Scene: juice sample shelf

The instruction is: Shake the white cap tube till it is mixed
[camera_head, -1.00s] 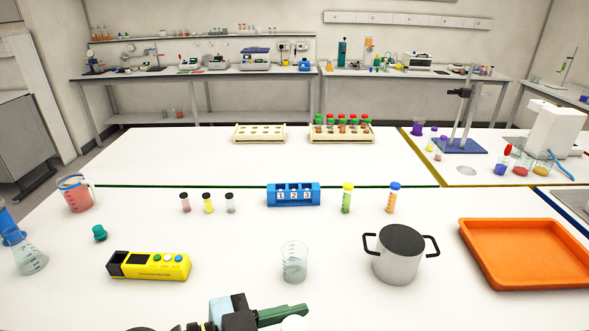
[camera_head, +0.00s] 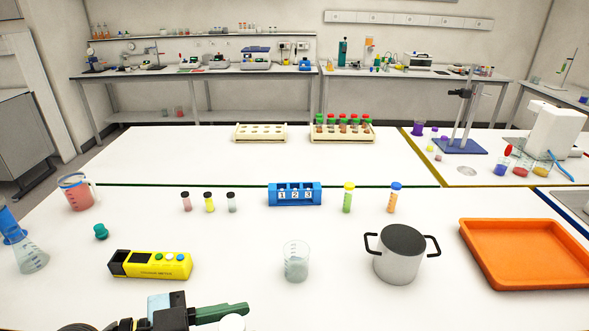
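My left gripper (camera_head: 228,314) is at the bottom edge, left of centre, with a green finger pointing right. A round white cap (camera_head: 232,323) shows right against that finger; it appears to be the white cap tube held in the gripper. The tube's body and its contents are hidden below the cap and cut off by the frame edge, so I cannot tell how mixed it is. My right gripper is out of view.
A yellow device (camera_head: 150,265), a glass beaker (camera_head: 297,262), a pot (camera_head: 399,260) and an orange tray (camera_head: 525,252) stand nearby. Behind are a blue numbered rack (camera_head: 294,195), small vials (camera_head: 209,202), a yellow-capped tube (camera_head: 348,198) and a blue-capped tube (camera_head: 394,198).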

